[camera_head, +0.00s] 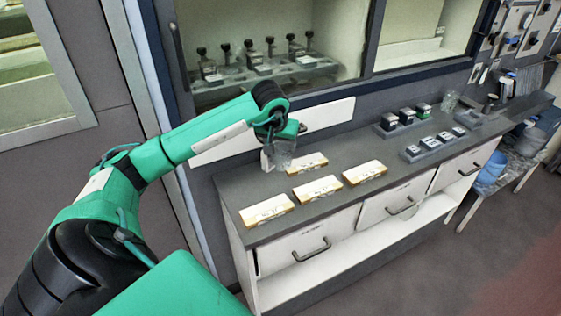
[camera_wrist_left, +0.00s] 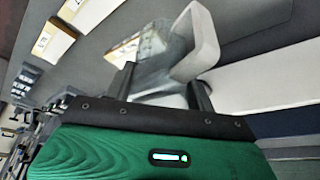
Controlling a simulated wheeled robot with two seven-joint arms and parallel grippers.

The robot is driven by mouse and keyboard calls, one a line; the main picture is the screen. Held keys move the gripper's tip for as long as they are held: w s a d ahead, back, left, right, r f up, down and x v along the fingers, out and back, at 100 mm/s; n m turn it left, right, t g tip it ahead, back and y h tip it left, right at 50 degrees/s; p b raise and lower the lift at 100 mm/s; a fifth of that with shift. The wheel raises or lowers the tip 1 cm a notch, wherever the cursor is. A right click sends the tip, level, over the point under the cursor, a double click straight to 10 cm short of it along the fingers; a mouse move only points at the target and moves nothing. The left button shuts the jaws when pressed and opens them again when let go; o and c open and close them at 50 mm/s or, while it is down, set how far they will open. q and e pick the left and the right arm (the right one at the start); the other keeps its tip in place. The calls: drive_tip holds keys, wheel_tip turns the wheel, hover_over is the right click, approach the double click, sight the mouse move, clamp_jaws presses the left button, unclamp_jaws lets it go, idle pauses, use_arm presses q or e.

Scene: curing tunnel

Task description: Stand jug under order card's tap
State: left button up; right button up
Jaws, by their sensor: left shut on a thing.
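My left gripper (camera_head: 284,134) is above the left back part of the grey counter, shut on a clear jug (camera_head: 283,157). In the left wrist view, the jug's see-through body (camera_wrist_left: 152,42) and thick pale handle (camera_wrist_left: 203,45) show beyond the two dark fingers (camera_wrist_left: 163,92). The jug seems to hang near the counter top; I cannot tell whether it touches. I cannot make out a tap or an order card for certain. My right gripper is not in view.
Several white-topped, wood-coloured blocks (camera_head: 317,188) lie on the counter (camera_head: 400,180), close to the jug. Small dark units (camera_head: 405,116) and a clear vessel (camera_head: 449,101) stand at its right. Behind is a glazed cabinet with several black-knobbed fittings (camera_head: 250,54).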

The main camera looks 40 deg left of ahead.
sight(280, 164)
use_arm(q)
wheel_tip(280, 164, down, 3)
drive_tip(key=shift+r, duration=0.15)
drive_tip(key=shift+f+p, duration=0.35)
drive_tip(key=shift+f, duration=0.4)
wheel_tip(280, 164, down, 2)
drive_tip(key=shift+d+f+p, duration=0.1)
drive_tip(key=shift+f+p, duration=0.05)
drive_tip(key=shift+p, duration=0.2)
drive_tip(key=shift+f, duration=0.5)
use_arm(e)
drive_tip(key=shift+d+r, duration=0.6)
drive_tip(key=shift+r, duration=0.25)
use_arm(q)
drive_tip(key=shift+f, duration=0.1)
drive_tip(key=o, duration=1)
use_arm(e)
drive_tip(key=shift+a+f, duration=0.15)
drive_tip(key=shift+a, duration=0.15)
